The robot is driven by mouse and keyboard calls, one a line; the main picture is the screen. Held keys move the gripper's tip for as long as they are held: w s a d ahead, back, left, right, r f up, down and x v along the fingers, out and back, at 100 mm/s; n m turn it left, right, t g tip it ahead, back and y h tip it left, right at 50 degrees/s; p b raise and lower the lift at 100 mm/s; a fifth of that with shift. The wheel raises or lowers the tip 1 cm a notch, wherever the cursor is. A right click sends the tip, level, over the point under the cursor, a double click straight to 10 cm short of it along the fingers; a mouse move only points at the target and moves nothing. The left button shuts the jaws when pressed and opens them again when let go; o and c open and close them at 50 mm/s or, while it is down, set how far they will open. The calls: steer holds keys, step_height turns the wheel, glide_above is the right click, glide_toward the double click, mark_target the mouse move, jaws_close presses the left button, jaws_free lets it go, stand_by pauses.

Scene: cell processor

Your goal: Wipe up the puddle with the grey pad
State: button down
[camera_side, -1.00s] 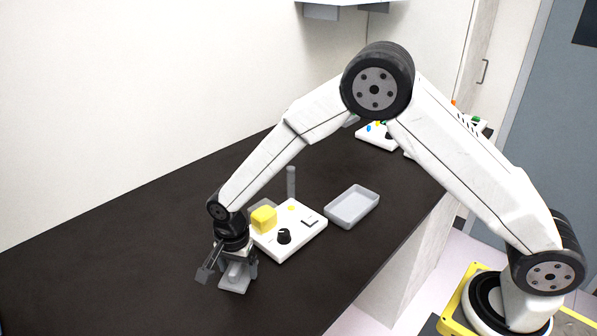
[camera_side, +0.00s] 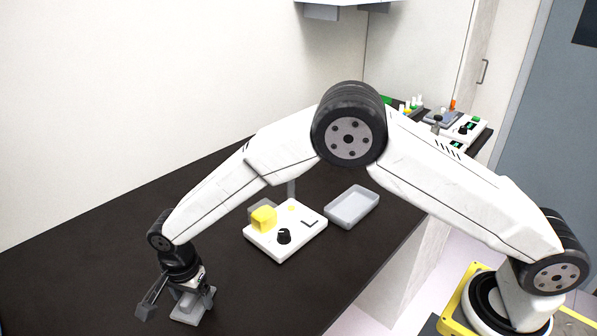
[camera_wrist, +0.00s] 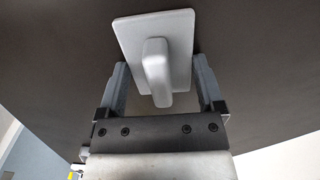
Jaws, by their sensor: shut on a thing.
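The grey pad (camera_side: 204,309) is a flat rectangular plate with a raised handle, low at the dark bench surface in the lower left of the side view. My gripper (camera_side: 188,292) is above the pad, shut on its handle. In the wrist view my gripper's fingers (camera_wrist: 160,82) stand on either side of the handle, and the pad (camera_wrist: 180,32) spreads out beyond them. I cannot tell if the pad's underside touches the bench. I cannot make out a puddle in either view.
A white device (camera_side: 300,240) with a yellow block (camera_side: 264,217) and a black knob stands right of my gripper. A grey tray (camera_side: 352,206) lies beyond it. More equipment (camera_side: 465,130) stands at the far right end. The dark bench (camera_side: 80,260) left of my gripper is clear.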

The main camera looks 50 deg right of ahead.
steer(key=shift+w+d, duration=0.15)
steer(key=shift+d, duration=1.15)
steer(key=d, duration=0.9)
step_height(320, 180, up, 8)
steer(key=shift+a, duration=0.2)
steer(key=shift+r, duration=0.1)
step_height(320, 180, up, 5)
glide_above(238, 270)
steer(key=s+d+n, duration=0.4)
steer(key=d+n, duration=0.2)
steer(key=d, duration=0.3)
steer(key=s+d+n, duration=0.3)
steer(key=d+n, duration=0.3)
steer(key=d, duration=0.3)
steer(key=shift+s+a+f, duration=0.1)
steer(key=shift+f, duration=1.3)
steer(key=shift+s+a+f, duration=0.1)
steer(key=shift+f, duration=1.25)
